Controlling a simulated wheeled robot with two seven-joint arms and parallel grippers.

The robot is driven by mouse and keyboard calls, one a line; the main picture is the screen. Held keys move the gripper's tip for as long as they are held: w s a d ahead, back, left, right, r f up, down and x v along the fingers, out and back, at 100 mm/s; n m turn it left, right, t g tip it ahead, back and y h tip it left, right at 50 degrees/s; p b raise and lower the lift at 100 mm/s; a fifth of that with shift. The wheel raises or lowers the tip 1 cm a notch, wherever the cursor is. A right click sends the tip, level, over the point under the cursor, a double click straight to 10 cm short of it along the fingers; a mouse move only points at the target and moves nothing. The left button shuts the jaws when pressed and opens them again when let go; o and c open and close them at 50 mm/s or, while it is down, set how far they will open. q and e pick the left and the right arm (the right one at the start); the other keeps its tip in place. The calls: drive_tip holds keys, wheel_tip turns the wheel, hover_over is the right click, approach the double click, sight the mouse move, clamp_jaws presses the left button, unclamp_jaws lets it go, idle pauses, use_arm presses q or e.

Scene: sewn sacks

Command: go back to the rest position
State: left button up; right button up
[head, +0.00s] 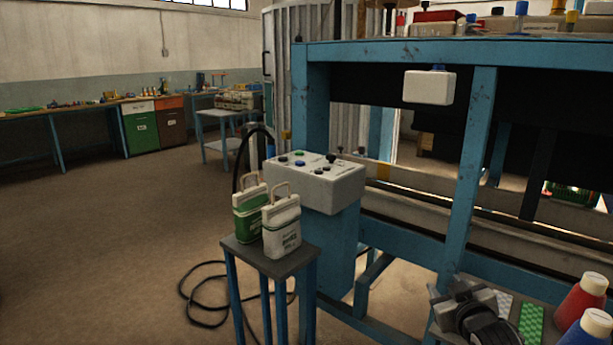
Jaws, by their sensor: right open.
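My right gripper (464,300) is at the lower right of the head view, open, with nothing seen between its fingers. It is in front of the machine frame, near the cones at the right edge. My left gripper is not in view. A green and white sack (249,213) and a white sack (282,227) stand upright side by side on a small stand (272,261). Both have loop handles on top. My right gripper is well apart from them.
A blue machine frame (476,150) fills the right side, with a control box (318,182) behind the sacks. A black cable (205,290) lies on the floor. The left floor is clear.

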drive_tip(key=s+a+f+g+y, duration=0.1)
drive_tip(key=s+a+f, duration=0.45)
drive_tip(key=s, duration=0.35)
drive_tip(key=s+a+f+g+y, duration=0.1)
drive_tip(key=s+a+f+g, duration=0.1)
drive_tip(key=s+a+f, duration=0.4)
drive_tip(key=s+a+f+g, duration=0.1)
drive_tip(key=s+f, duration=0.1)
drive_tip(key=s, duration=0.6)
drive_tip(key=s+a+f+y, duration=0.1)
drive_tip(key=s+a+f, duration=0.1)
drive_tip(key=s, duration=0.7)
drive_tip(key=shift+s+a+m+g+y, duration=0.15)
drive_tip(key=shift+a+m+g+y, duration=0.15)
drive_tip(key=shift+g, duration=0.1)
